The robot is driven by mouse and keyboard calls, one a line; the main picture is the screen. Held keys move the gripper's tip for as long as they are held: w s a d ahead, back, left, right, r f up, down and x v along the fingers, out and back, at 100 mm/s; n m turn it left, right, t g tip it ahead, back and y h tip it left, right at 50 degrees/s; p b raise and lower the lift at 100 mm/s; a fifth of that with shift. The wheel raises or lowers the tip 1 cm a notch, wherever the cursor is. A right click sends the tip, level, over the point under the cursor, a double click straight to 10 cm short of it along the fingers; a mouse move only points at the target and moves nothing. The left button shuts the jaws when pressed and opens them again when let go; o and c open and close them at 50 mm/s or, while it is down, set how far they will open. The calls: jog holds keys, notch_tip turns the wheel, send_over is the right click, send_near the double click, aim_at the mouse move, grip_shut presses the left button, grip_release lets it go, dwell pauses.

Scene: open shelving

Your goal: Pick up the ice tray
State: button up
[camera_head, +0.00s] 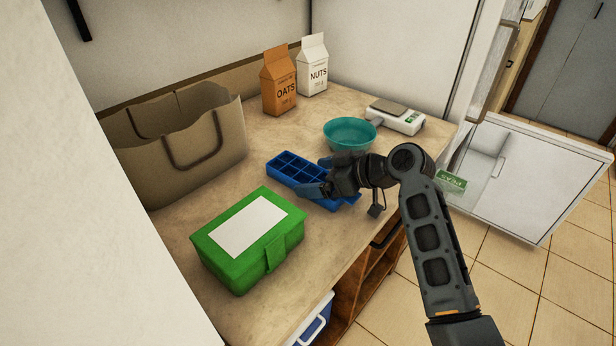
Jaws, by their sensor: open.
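The blue ice tray (287,167) lies flat on the counter, near its middle. It is a long rectangle with several square wells, running from upper left to lower right in the head view. My gripper (319,176) is over the tray from the right, with its fingers spread apart, one toward the near side and one toward the far side. The gripper and wrist hide the middle and part of the right end of the tray. I cannot tell whether the fingers touch the tray.
A green box (248,238) with a white label stands in front, left of the tray. A teal bowl (349,134) and a scale (396,116) are behind. A paper bag (180,140), oats carton (279,82) and nuts carton (313,66) stand along the back. Bare counter (236,178) lies left of the tray.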

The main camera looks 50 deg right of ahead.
jog(key=shift+c, duration=0.5)
jog(key=c, duration=1)
